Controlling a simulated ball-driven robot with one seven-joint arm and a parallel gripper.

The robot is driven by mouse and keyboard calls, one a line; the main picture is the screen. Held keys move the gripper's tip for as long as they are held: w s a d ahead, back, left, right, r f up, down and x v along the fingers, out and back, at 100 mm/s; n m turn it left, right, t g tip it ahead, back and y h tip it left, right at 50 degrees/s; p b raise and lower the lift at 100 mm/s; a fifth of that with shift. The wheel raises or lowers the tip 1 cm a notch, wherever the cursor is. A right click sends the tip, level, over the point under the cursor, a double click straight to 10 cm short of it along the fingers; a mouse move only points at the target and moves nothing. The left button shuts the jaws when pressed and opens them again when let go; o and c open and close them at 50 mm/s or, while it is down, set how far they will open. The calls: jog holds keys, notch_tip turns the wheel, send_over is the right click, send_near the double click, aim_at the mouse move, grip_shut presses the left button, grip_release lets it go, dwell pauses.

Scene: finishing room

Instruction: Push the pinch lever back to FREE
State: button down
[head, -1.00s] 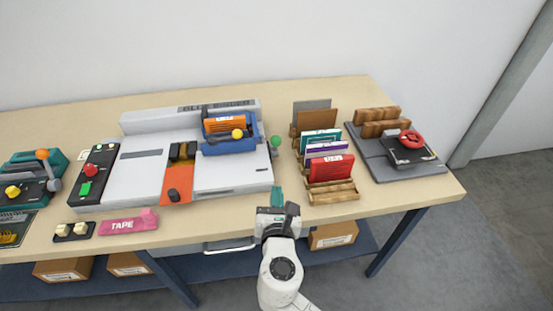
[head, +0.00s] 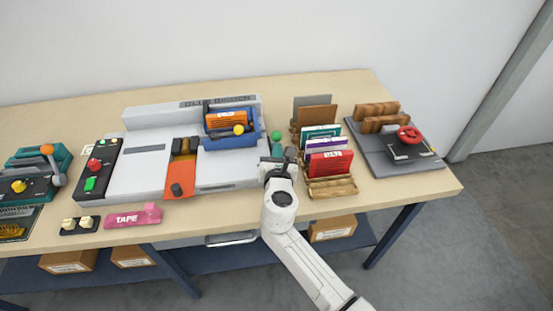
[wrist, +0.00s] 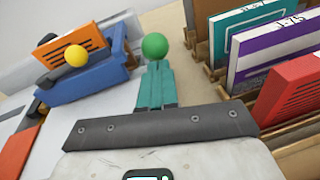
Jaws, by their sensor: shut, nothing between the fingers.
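A lever with a round green knob (head: 276,136) stands at the right side of the grey binding machine (head: 230,177). In the wrist view the green knob (wrist: 154,46) is straight ahead, just beyond my fingertips; its stem is hidden behind them. My gripper (head: 277,150) has teal fingers, shut together and empty. In the wrist view the gripper (wrist: 155,66) points at the knob; I cannot tell whether it touches. A yellow knob (head: 238,129) sits on the blue clamp (head: 230,142), which holds an orange booklet (head: 226,118). No FREE marking is readable.
A wooden rack (head: 333,187) of upright cards and books is close on my gripper's right. A grey board (head: 425,171) with a red handwheel (head: 409,133) lies farther right. A button panel (head: 96,170) and a pink tape block (head: 134,216) are at left.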

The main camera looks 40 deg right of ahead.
aim_at(275, 136)
jog(key=shift+w+r, duration=0.1)
dwell(0.4)
jog(key=shift+w+d+r+p, duration=0.3)
jog(key=shift+w+r+p, duration=0.05)
jog(key=shift+r+p, duration=0.15)
jog(key=shift+w+d+r+p, duration=0.25)
jog(key=shift+w+r+p, duration=0.1)
jog(key=shift+r+p, duration=0.15)
jog(key=shift+w+d+r+p, duration=0.45)
jog(key=shift+w+d+r, duration=0.15)
jog(key=shift+w, duration=0.25)
jog(key=shift+w+d+r, duration=0.25)
jog(key=shift+w+d, duration=0.35)
jog(key=shift+w, duration=0.3)
jog(key=shift+w+d+r, duration=0.2)
jog(key=shift+w+d, duration=0.35)
jog(key=shift+w, duration=0.35)
